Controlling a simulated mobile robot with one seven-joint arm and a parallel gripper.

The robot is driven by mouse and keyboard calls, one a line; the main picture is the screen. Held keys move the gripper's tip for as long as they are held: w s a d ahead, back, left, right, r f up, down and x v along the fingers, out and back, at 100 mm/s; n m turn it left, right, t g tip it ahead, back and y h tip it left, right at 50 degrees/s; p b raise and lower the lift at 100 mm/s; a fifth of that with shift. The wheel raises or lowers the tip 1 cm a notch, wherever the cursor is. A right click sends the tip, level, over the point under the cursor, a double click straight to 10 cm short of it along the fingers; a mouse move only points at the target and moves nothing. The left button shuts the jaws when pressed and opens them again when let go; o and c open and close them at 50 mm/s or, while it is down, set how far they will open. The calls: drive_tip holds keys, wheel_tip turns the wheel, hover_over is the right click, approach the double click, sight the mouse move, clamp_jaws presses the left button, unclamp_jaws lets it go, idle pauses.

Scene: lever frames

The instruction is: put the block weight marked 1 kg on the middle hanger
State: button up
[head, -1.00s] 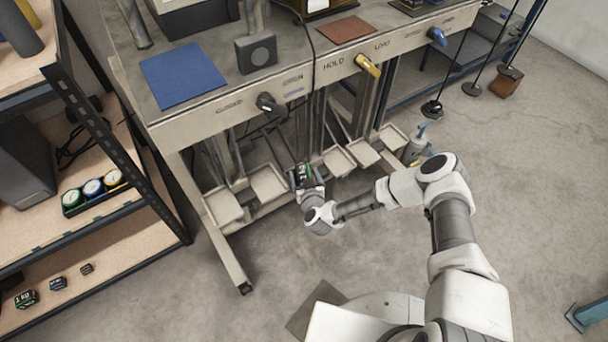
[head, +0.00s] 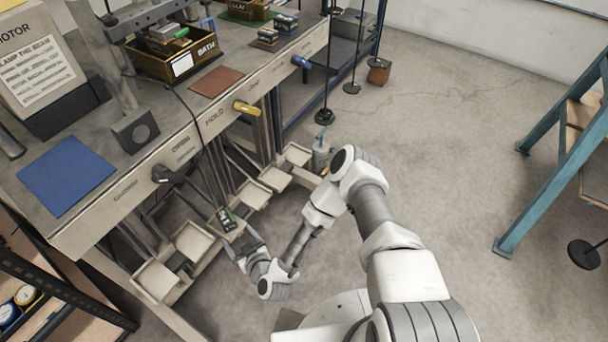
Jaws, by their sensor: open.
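A small dark block with green on it (head: 227,217) is among the pale trays under the bench; I cannot read its marking. My gripper (head: 240,244) is open, just in front of the block on the near side. Whether the fingers touch it is too small to tell. Thin hanger rods with dark round bases hang beyond the bench's right end: a near one (head: 324,117), a middle one (head: 351,88), and a far one beside a brown block (head: 380,72). The middle base looks bare.
The bench (head: 130,185) has several levers along its front edge, including yellow (head: 246,108) and blue (head: 301,62) ones. A dark shelf (head: 60,290) stands at lower left. A teal frame (head: 545,170) is at right.

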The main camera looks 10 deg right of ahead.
drive_tip(key=w+d+r+n+g, duration=0.45)
drive_tip(key=w+r, duration=0.55)
drive_tip(key=r, duration=0.3)
drive_tip(key=d+r+m+h, duration=0.1)
drive_tip(key=d+r+h, duration=0.1)
drive_tip(key=d+r, duration=0.5)
drive_tip(key=d+r+m+h, duration=0.1)
drive_tip(key=d+r, duration=0.3)
drive_tip(key=r, duration=0.7)
drive_tip(key=s+d+r+m+h, duration=0.2)
drive_tip(key=s+d+r, duration=0.25)
drive_tip(key=r, duration=0.25)
drive_tip(key=s+d+r+m+h, duration=0.1)
drive_tip(key=s+d+r+m, duration=0.15)
drive_tip(key=s+r, duration=0.4)
drive_tip(key=s+d+r+m+g, duration=0.1)
drive_tip(key=s+d+r, duration=0.1)
drive_tip(key=s, duration=0.6)
drive_tip(key=s+d+r+m+g, duration=0.1)
drive_tip(key=s+r, duration=0.3)
drive_tip(key=s, duration=0.4)
drive_tip(key=shift+d+r+m, duration=0.2)
drive_tip(key=shift+d+m, duration=0.3)
drive_tip(key=shift+m, duration=0.2)
